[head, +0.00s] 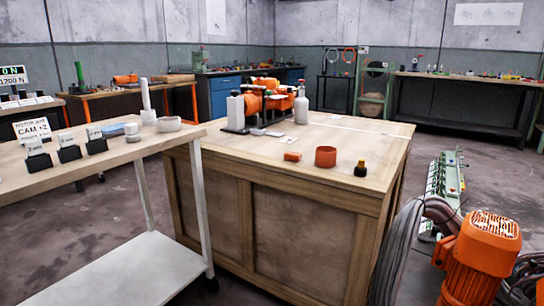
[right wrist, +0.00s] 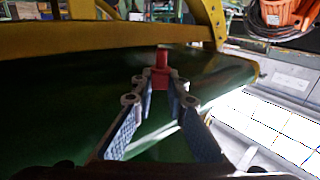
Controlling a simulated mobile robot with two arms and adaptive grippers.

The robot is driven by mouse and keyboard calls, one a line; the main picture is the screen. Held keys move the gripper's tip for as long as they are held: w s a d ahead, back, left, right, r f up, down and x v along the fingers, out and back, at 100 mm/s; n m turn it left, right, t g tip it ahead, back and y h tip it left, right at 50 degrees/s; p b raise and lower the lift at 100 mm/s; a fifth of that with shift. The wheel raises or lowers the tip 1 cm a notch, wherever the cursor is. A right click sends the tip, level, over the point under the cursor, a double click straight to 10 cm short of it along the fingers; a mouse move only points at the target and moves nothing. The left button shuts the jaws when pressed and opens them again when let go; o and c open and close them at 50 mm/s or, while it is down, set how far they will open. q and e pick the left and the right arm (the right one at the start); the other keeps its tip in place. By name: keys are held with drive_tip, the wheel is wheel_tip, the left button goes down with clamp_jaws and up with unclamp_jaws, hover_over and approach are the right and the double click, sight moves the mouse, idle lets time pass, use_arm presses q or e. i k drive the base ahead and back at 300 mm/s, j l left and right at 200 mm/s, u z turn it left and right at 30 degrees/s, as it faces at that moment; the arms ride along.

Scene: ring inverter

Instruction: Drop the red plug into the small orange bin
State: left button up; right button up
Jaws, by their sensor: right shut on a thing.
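A small round orange bin (head: 325,157) stands open side up on the wooden workbench (head: 235,160) in the head view. In the right wrist view my right gripper (right wrist: 160,85) is shut on the red plug (right wrist: 161,66), which sits upright at the fingertips. The lower part of the plug is partly hidden by the fingers. The plug and the orange bin do not show together in one view. Neither of my grippers is in the head view, and the left one is not seen at all.
A small orange block (head: 292,156) and a dark, yellow-topped knob (head: 360,169) flank the bin. A grey bottle (head: 301,106) and orange machine parts stand farther back. A white-legged table (head: 150,145) is at left. In the wrist view, a yellow frame (right wrist: 120,38) and green surface (right wrist: 60,110) lie close.

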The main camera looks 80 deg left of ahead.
sight(324, 163)
drive_tip(key=u, duration=1.85)
